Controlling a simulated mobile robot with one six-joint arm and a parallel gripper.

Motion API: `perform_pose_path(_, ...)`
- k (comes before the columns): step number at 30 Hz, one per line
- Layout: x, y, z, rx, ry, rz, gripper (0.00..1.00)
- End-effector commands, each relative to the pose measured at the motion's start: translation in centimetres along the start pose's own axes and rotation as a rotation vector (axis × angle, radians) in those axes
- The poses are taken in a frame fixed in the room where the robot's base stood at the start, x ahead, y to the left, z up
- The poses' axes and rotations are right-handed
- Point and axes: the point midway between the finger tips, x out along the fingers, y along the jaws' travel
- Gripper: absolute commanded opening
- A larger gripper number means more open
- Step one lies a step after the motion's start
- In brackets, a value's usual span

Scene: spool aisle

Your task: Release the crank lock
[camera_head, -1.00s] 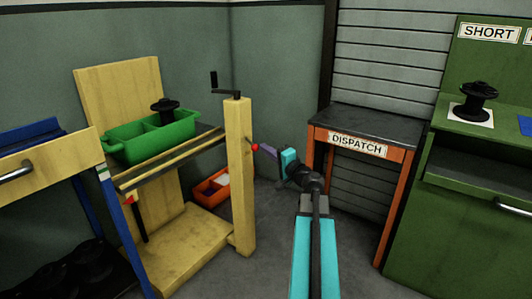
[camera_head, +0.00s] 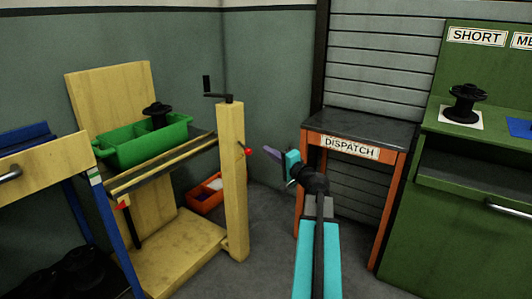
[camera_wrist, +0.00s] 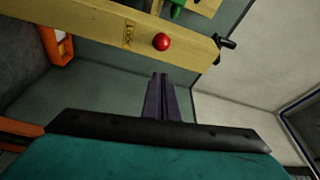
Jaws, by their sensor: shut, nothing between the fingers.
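The crank (camera_head: 219,90) is black and sits on top of the yellow wooden post (camera_head: 233,180). The lock's red knob (camera_head: 249,152) sticks out from the post's right side below the crank.
A green bin (camera_head: 143,146) with a black spool (camera_head: 157,114) rests on the wooden lift's rails. An orange bin (camera_head: 205,195) is on the floor behind the post. The dispatch table (camera_head: 310,140) and green bench (camera_head: 440,180) stand right. Floor between is clear.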

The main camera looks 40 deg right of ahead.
Motion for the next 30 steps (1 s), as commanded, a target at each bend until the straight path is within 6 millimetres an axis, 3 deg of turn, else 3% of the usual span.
perform_pose_path(22,-4.8,-0.8,4.5,0.001,-0.001,-0.001,0.0)
perform_pose_path(30,-4.8,-0.4,4.6,-0.001,-0.004,-0.003,0.0)
